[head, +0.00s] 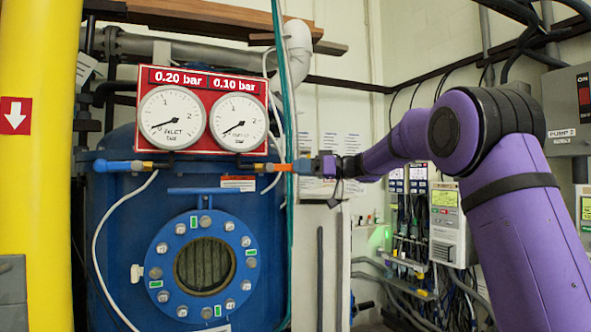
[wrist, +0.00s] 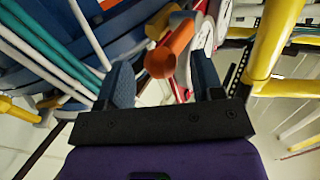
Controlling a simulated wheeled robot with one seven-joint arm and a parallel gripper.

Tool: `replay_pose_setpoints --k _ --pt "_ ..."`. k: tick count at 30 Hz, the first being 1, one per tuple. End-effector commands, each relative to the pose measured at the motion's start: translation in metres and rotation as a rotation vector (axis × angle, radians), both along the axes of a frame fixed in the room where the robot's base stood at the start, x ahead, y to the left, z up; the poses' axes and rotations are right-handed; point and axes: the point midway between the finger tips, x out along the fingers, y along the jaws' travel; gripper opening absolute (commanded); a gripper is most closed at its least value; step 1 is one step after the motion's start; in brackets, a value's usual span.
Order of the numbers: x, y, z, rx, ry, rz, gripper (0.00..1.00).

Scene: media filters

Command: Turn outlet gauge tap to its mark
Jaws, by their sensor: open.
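The outlet gauge (head: 238,122) is the right of two white dials on a red panel, under a "0.10 bar" label; its needle points to the lower left. Below it, an orange tap handle (head: 279,167) points right, roughly level, from a small yellow fitting. My gripper (head: 303,166) is at the handle's right end. In the wrist view, my gripper (wrist: 163,80) is open, with the round end of the orange handle (wrist: 160,63) between or just beyond its two blue fingers. I cannot tell if they touch. I cannot make out the tap's mark.
The inlet gauge (head: 173,117) is on the left, with a blue tap handle (head: 118,166) below. Green hoses (head: 286,80) hang close to my gripper. A blue tank (head: 120,230) with a round window stands below. A yellow pipe (head: 38,200) is far left.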

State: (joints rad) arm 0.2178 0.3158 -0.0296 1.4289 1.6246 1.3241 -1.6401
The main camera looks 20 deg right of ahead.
Motion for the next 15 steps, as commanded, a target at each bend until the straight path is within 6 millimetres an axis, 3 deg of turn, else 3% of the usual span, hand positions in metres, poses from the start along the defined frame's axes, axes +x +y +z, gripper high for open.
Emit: replay_pose_setpoints --k 6,15 --pt "0.008 0.016 0.001 0.000 -0.001 0.000 0.61" --pt "0.010 0.018 0.000 0.000 0.000 -0.001 0.61"
